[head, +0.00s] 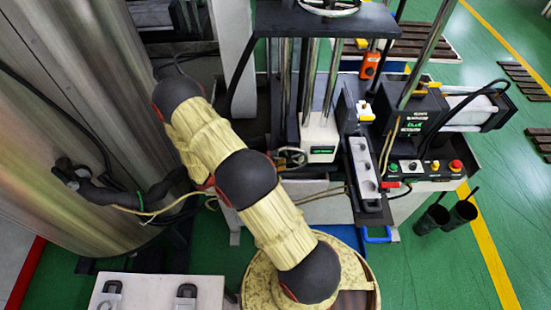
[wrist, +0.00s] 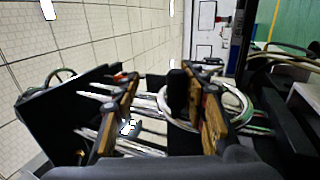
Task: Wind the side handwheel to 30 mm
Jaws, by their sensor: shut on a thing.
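The side handwheel (head: 291,158) is a small wheel on the left side of the press, just left of a white block with a green display (head: 322,151); its digits are too small to read. In the wrist view its pale round rim (wrist: 246,104) shows around my right-hand finger. My gripper (wrist: 160,80) has two fingers with wood-coloured pads, one at each side of a dark upright piece (wrist: 175,98) at the wheel. It is closed on the handwheel; whether on rim or grip I cannot tell. In the head view my arm hides most of the gripper.
A top plate (head: 290,20) with another handwheel (head: 328,5) stands above chrome columns (head: 310,75). A control panel with buttons (head: 411,166) is at the right, and two black cups (head: 432,218) stand on the green floor. A large metal cylinder (head: 65,130) fills the left.

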